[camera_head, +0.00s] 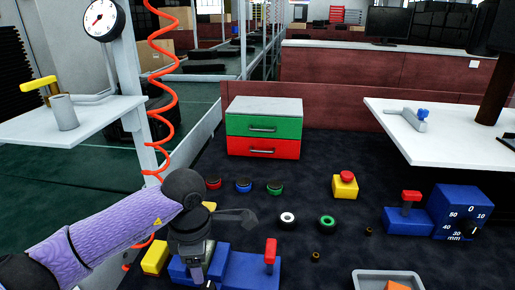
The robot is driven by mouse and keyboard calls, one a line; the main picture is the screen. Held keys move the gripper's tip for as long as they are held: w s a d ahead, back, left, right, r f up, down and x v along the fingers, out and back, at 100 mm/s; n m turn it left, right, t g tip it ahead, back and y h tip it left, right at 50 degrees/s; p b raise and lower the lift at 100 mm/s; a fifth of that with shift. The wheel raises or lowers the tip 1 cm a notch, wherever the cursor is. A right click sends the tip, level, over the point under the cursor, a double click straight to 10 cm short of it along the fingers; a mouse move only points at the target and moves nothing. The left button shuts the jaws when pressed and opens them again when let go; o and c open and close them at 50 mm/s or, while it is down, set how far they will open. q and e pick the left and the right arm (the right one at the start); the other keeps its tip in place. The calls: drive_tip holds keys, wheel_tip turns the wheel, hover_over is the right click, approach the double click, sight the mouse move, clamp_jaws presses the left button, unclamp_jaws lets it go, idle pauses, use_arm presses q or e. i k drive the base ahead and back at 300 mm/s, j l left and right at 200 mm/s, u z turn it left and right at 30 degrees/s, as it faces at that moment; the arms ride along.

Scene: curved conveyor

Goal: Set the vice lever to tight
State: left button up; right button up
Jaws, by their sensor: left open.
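A blue block with an upright red lever (270,251) stands at the bottom centre. It looks like a vice, and further blue blocks (178,269) sit just left of it. A second blue device with a red T-shaped lever (411,197) stands at the right, beside a blue box with a millimetre dial (458,211). I see no tight or loose marking. My left gripper (199,272) is open and empty, pointing down over the left blue blocks, to the left of the upright lever. It hides part of them. My right gripper is not in view.
Black, green and white rings (287,219), coloured round buttons (244,185) and a red stop button on a yellow box (345,185) lie on the dark surface. A green-and-red drawer unit (264,128) stands behind. A grey tray (360,284) is at the bottom right; yellow blocks (155,257) are left.

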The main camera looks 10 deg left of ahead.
sight(271, 245)
drive_tip(key=k, duration=0.95)
